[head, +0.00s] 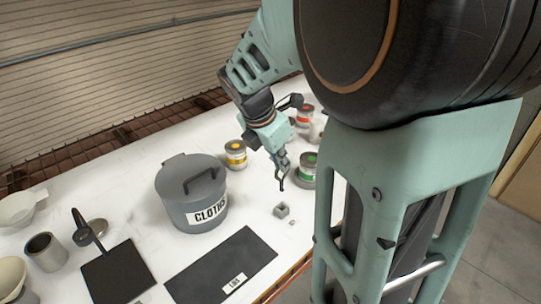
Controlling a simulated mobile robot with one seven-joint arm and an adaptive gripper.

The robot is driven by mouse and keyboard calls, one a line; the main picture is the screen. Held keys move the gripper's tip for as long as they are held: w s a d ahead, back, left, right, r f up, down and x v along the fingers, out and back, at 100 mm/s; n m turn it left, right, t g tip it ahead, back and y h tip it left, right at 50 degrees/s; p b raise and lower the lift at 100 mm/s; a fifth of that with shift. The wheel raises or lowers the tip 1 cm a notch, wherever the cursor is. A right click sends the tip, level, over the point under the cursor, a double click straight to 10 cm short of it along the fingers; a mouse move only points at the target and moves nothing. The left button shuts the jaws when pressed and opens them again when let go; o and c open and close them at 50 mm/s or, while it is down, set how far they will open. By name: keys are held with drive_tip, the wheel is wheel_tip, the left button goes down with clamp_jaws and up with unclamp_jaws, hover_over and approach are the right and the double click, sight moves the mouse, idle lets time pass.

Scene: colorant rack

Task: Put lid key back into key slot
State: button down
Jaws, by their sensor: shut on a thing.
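My gripper (281,168) points down over the right part of the white table. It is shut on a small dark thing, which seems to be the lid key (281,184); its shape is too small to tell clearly. A small grey block with an opening in its top, apparently the key slot (282,211), stands on the table just below the gripper in the picture. The key looks apart from the block and above the table. A tiny pale piece (292,223) lies beside the block.
A lidded grey CLOTHS bin (190,195) stands left of the gripper. Yellow (236,155), green (308,168) and red (305,116) labelled cans stand around it. A dark LIDS mat (220,265) lies in front. A black plate (117,272) and cups are at left.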

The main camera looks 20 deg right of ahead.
sight(280, 190)
drive_tip(key=shift+r+p, duration=0.2)
drive_tip(key=shift+p, duration=0.3)
drive_tip(key=shift+f+b, duration=2)
drive_tip(key=shift+f, duration=1.05)
drive_tip(key=shift+f+b, duration=1.1)
drive_tip(key=shift+f, duration=0.8)
drive_tip(key=c, duration=2)
unclamp_jaws()
drive_tip(key=shift+r, duration=0.1)
drive_tip(key=shift+c, duration=0.2)
